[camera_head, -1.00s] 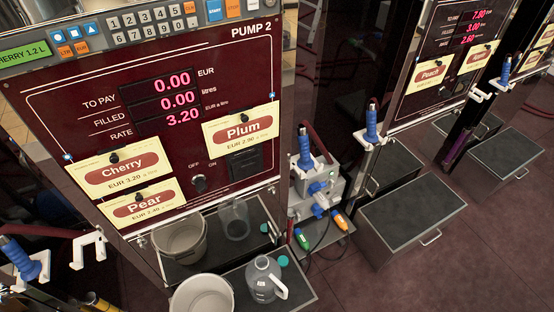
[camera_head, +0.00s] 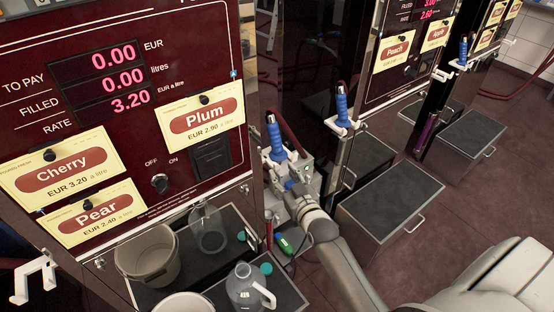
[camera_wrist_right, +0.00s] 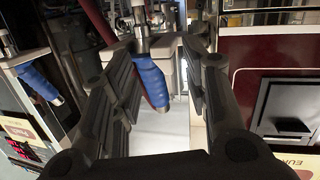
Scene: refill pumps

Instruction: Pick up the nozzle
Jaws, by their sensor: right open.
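A nozzle with a blue grip (camera_head: 275,138) stands upright at the right side of Pump 2. My right gripper (camera_head: 290,182) is just below it in the head view, small and partly hidden. In the right wrist view the gripper (camera_wrist_right: 158,85) is open, its dark fingers spread wide. A blue nozzle grip (camera_wrist_right: 151,82) shows in the gap between them, with no finger seen closed on it. It appears to be the same nozzle. A second blue nozzle (camera_head: 342,105) hangs in a white holder farther right, and a third (camera_head: 463,50) is beyond. My left gripper is not in view.
Pump 2's panel (camera_head: 120,145) fills the left. A bucket (camera_head: 148,255) and a clear jug (camera_head: 208,230) stand below it, with a grey jug (camera_head: 246,288) in front. Dark-topped steps (camera_head: 395,200) stand right of my arm. An empty white holder (camera_head: 35,280) is at lower left.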

